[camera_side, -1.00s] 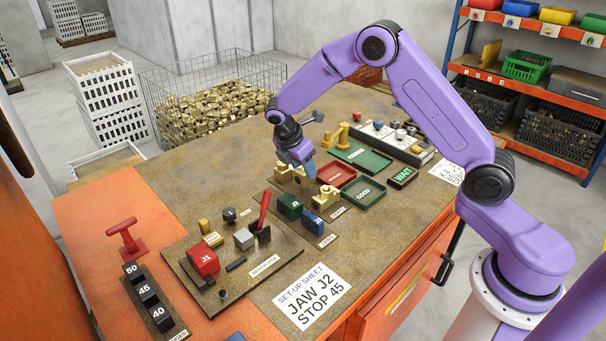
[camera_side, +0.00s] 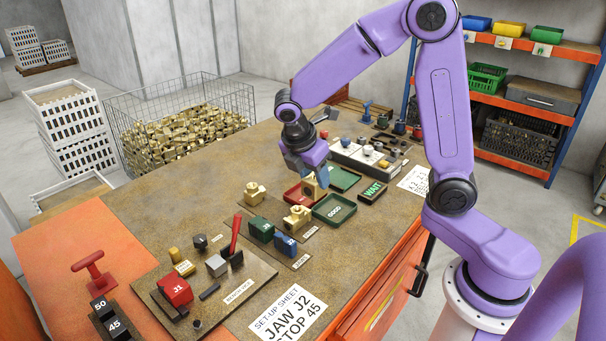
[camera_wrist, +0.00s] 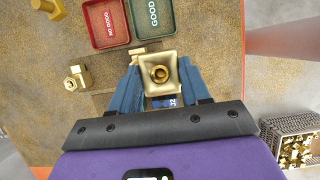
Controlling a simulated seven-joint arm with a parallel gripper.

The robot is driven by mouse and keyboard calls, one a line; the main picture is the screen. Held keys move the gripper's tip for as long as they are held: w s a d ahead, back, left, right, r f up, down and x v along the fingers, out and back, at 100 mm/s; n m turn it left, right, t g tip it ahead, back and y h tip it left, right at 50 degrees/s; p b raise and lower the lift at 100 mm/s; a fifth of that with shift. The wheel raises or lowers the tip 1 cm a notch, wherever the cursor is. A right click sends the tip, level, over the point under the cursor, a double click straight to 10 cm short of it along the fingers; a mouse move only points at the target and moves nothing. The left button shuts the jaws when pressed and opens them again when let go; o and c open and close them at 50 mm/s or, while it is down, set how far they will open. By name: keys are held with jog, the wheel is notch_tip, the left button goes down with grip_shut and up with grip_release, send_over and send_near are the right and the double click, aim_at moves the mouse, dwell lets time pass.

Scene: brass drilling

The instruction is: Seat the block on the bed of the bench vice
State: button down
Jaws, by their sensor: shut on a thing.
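My gripper (camera_side: 306,176) is shut on a brass block (camera_side: 310,187) and holds it up near the red tray. The wrist view shows the block (camera_wrist: 159,76) between my blue fingers (camera_wrist: 158,88), with a round hole in its near face. The bench vice (camera_side: 255,274) is a dark base plate at the lower left in the side view, well apart from the block. On it stand a red jaw marked J1 (camera_side: 176,291), a grey block (camera_side: 216,265) and a red-handled lever (camera_side: 236,240). I cannot make out the vice bed clearly.
A red tray (camera_side: 293,197) and the green GOOD tray (camera_side: 334,209) lie close to my gripper. A stop rack (camera_side: 113,325) is at lower left.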

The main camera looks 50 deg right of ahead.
aim_at(308, 182)
jog(key=shift+s+r, duration=0.25)
jog(key=shift+r, duration=0.4)
notch_tip(308, 182, up, 4)
jog(key=shift+r, duration=0.25)
jog(key=shift+w+a+f+m, duration=0.2)
jog(key=shift+a+f+m, duration=0.1)
jog(key=shift+a+m, duration=0.2)
jog(key=shift+w+a+m+g, duration=0.1)
jog(key=shift+a+m+g, duration=0.2)
jog(key=shift+m+g, duration=0.15)
jog(key=w+a+m+y, duration=0.3)
jog(key=a+m, duration=0.6)
jog(key=m, duration=0.2)
jog(key=w+a+m+y, duration=0.3)
jog(key=a+m, duration=0.5)
jog(key=m, duration=0.4)
jog(key=w+a+m+y, duration=0.3)
jog(key=a+m, duration=0.6)
jog(key=m, duration=0.2)
jog(key=shift+t, duration=0.45)
jog(key=f, duration=1.4)
jog(key=shift+s, duration=0.2)
jog(key=shift+f, duration=1.15)
